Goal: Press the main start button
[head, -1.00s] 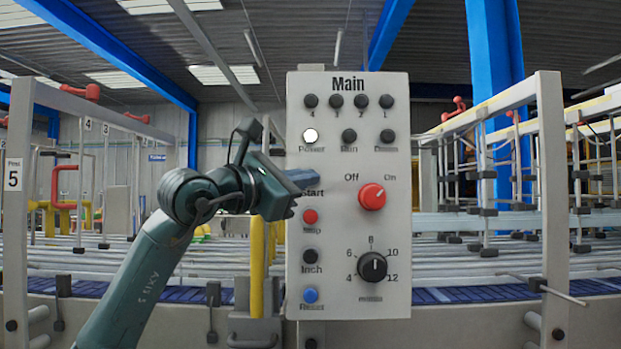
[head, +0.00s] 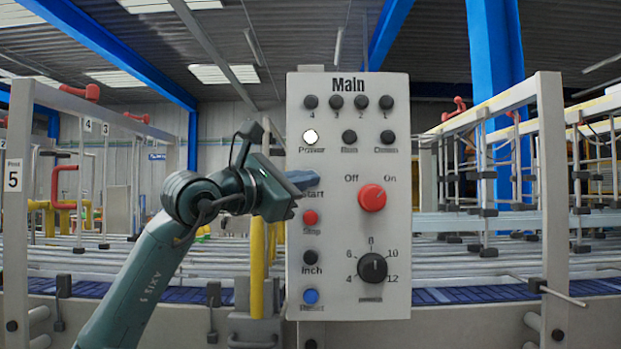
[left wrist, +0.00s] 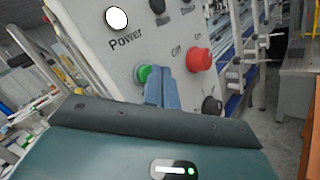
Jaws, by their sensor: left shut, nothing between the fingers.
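The Main control panel (head: 340,230) faces me, upright and grey. My left gripper (head: 304,179) is in front of its left side, with its blue fingers shut together and empty. In the head view the fingers and wrist cover the spot just above the Start label, so the start button is hidden there. In the left wrist view the green start button (left wrist: 142,75) shows just left of the blue fingertips (left wrist: 162,76). I cannot tell whether the fingertips touch the panel or the button. My right gripper is not in view.
The red stop button (head: 310,217) sits just below the fingers, with black Inch (head: 310,257) and blue Reset (head: 311,296) buttons under it. A red Off/On knob (head: 372,197) is to the right. The Power lamp (head: 310,137) above is lit white. Conveyor rails lie behind.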

